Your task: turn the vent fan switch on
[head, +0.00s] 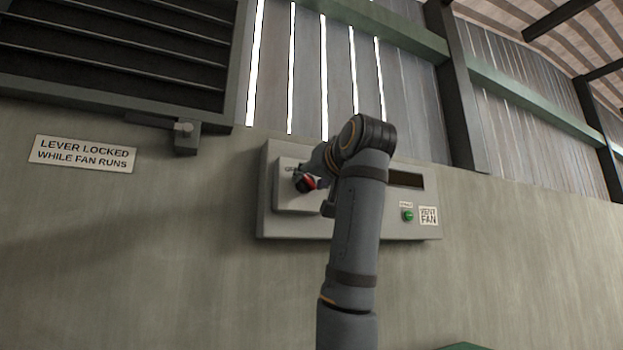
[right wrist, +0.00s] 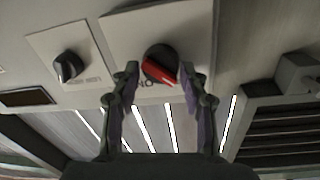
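My right gripper (right wrist: 159,80) is open, with one finger on each side of the knob. A narrow gap seems to remain, and I cannot tell whether either finger touches it. In the head view my right arm hides the panel's middle. My left gripper is not in view.
A smaller black knob (right wrist: 68,66) is on the same panel, beside a dark window (right wrist: 26,97). A green button or lamp (head: 408,215) is at the panel's right. A louvred vent (head: 120,50) with a lever (head: 186,136) and a warning sign (head: 83,154) is to the left.

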